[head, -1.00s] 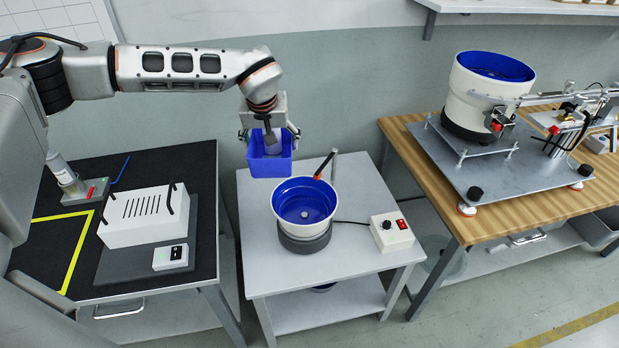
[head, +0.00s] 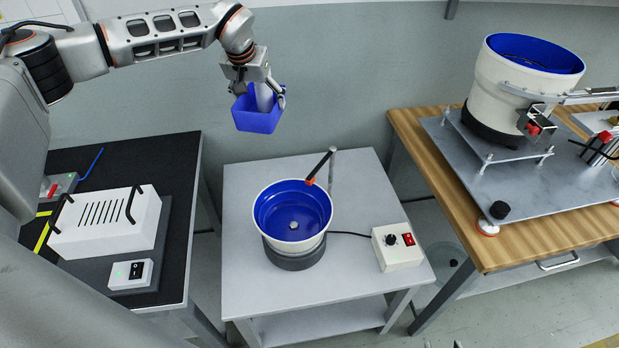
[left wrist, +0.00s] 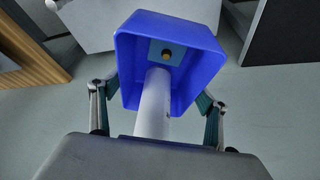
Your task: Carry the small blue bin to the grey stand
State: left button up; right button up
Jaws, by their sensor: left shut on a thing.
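The small blue bin (head: 257,120) hangs in the air in front of the wall, slightly tilted, above and behind the grey stand. My left gripper (head: 260,91) is shut on it, with its fingers at the bin's upper part. In the left wrist view the open blue bin (left wrist: 190,40) shows a pale post reaching into it and a small brass-coloured piece on a light blue patch inside. The grey stand (head: 350,185) is a small grey table in the middle, carrying a white bowl feeder (head: 290,215) with a blue inside. My right gripper is out of view.
A white control box (head: 397,247) and a thin upright post (head: 331,168) stand on the grey stand. A black-topped bench (head: 180,160) with a white case is at the left. A wooden bench (head: 430,160) with a larger feeder is at the right.

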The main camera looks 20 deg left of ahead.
pick_arm(q)
jog(key=b, duration=0.2)
send_over(272, 182)
notch_tip(272, 182, down, 7)
jog(key=shift+a+r, duration=0.1)
notch_tip(272, 182, down, 19)
jog(key=b, duration=0.4)
jog(key=shift+f+b, duration=0.35)
jog(key=shift+f, duration=0.2)
jog(key=shift+r, duration=0.15)
pick_arm(e)
jog(key=f, duration=0.5)
jog(key=shift+w+d+f, duration=0.2)
jog(key=shift+w+d, duration=0.1)
jog(key=shift+w, duration=0.05)
